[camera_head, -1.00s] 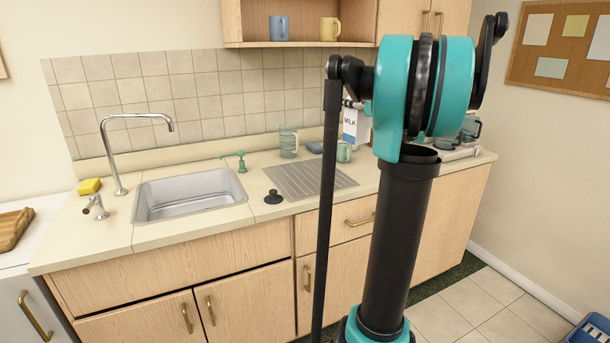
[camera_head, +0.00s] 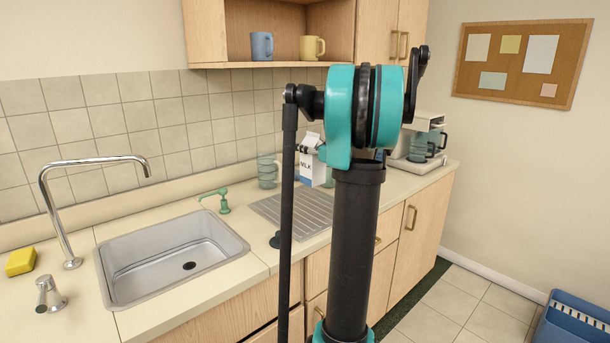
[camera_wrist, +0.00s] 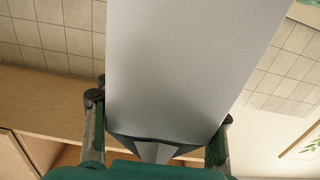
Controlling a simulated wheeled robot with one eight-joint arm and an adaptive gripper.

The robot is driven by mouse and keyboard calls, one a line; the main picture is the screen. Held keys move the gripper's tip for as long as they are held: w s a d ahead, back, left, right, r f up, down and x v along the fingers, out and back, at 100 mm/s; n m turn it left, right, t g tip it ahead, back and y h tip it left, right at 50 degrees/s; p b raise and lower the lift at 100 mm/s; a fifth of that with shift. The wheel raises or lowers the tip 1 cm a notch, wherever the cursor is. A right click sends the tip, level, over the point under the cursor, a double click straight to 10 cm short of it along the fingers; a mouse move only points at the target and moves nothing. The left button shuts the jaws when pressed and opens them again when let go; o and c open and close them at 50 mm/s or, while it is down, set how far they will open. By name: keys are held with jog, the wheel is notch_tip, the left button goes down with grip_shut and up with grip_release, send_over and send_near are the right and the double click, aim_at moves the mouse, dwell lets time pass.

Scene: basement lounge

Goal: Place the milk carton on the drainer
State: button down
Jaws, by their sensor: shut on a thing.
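The milk carton (camera_head: 312,166), white with a blue lower part and the word MILK, shows partly behind my arm in the head view. In the wrist view its plain grey-white side (camera_wrist: 185,75) fills the middle, between the fingers of my gripper (camera_wrist: 160,130), which is shut on it. My arm hides most of the gripper in the head view. The drainer (camera_head: 305,212) is a grey ribbed board set in the counter right of the sink. The carton appears upright, near the drainer's back right; its exact height above the counter is hard to tell.
The sink (camera_head: 170,258) lies left of the drainer. A green soap pump (camera_head: 222,203), a glass jug (camera_head: 267,172) and a black stopper (camera_head: 275,240) are close to the drainer. A coffee machine (camera_head: 422,140) stands at the right; a shelf with mugs (camera_head: 312,48) hangs above.

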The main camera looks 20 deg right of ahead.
aim_at(319, 177)
notch_tip(319, 177, down, 10)
jog(key=shift+f, duration=0.4)
dwell(0.3)
jog(key=c, duration=0.5)
grip_release()
jog(key=shift+s+r, duration=0.1)
jog(key=shift+r, duration=0.15)
jog(key=v, duration=1.2)
